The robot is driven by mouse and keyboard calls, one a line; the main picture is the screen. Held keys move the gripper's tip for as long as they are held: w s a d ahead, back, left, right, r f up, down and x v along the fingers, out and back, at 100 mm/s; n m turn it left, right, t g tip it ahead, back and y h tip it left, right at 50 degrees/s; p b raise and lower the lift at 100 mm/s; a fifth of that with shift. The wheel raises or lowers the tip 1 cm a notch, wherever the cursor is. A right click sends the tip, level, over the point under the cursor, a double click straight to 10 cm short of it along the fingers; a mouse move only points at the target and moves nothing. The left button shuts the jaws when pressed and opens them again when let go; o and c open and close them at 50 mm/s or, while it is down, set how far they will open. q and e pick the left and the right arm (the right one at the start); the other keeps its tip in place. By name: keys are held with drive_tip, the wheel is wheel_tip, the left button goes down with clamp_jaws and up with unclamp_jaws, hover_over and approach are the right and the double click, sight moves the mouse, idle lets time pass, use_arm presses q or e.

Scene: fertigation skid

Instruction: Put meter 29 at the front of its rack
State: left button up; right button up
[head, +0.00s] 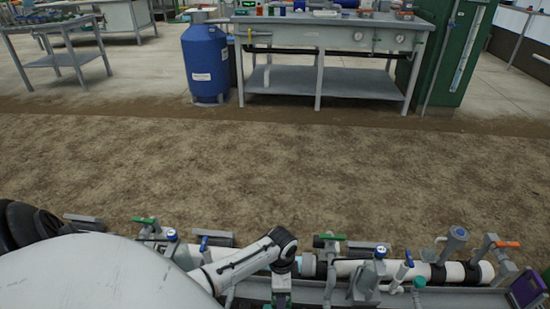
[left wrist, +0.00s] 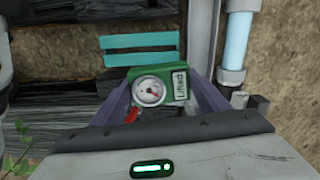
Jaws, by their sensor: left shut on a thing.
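A green meter (left wrist: 150,72) with a round white dial and red needle shows in the left wrist view, with a white label (left wrist: 180,87) beside the dial. The label's lettering is too small to read surely, so I cannot confirm the number 29. My left gripper (left wrist: 164,97) is shut on this meter, one purple-grey finger on each side. A teal slatted piece (left wrist: 140,50) lies just beyond the meter; I cannot tell whether it is the rack. In the head view my left arm reaches down over the skid, and its gripper is not clearly visible. My right gripper is out of view.
A white pipe (head: 350,268) with several valves runs along the skid at the bottom of the head view. A light-blue tube (left wrist: 237,42) stands right of the meter. A workbench (head: 330,38) and blue tank (head: 206,62) stand beyond open brown ground (head: 270,165).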

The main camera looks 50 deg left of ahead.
use_arm(q)
drive_tip(key=shift+m, duration=0.6)
drive_tip(key=f, duration=0.2)
drive_tip(key=s+a+f+b, duration=0.1)
drive_tip(key=f, duration=0.1)
drive_tip(key=shift+s, duration=0.1)
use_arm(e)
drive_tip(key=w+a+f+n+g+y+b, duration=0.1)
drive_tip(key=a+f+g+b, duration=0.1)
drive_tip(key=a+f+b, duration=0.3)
use_arm(q)
wheel_tip(320, 180, down, 12)
drive_tip(key=b, duration=0.6)
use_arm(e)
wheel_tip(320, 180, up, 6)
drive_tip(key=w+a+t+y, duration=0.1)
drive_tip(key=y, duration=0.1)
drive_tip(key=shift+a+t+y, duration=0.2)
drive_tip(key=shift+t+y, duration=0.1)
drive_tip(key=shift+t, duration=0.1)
use_arm(q)
drive_tip(key=shift+p, duration=0.3)
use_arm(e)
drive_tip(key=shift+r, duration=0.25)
use_arm(q)
drive_tip(key=shift+f, duration=0.2)
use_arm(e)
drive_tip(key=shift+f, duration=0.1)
